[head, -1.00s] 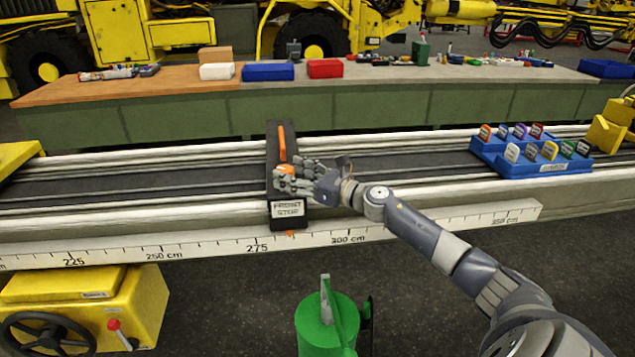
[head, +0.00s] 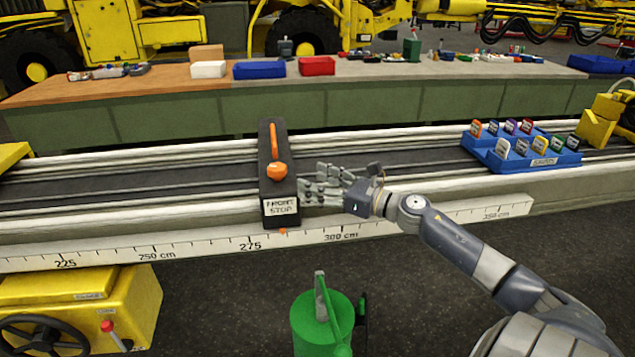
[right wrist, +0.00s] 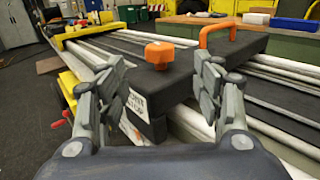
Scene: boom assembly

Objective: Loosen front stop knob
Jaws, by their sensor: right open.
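The front stop (head: 279,189) is a black block lying across the rails, with a white "FRONT STOP" label at its near end. Its orange knob (head: 277,170) sits on top, and an orange handle (head: 274,139) stands behind it. In the right wrist view the knob (right wrist: 159,54) is fully visible beyond and between the fingers. My right gripper (head: 322,184) is open and empty, just to the right of the block and apart from the knob. It also shows in the right wrist view (right wrist: 158,100), fingers spread. My left gripper is not in view.
A scale rail (head: 190,243) with centimetre marks runs along the front. A blue tray of coloured tags (head: 520,160) sits on the rails at right. A green object (head: 322,325) stands on the floor in front. A yellow box with a handwheel (head: 85,310) is at lower left.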

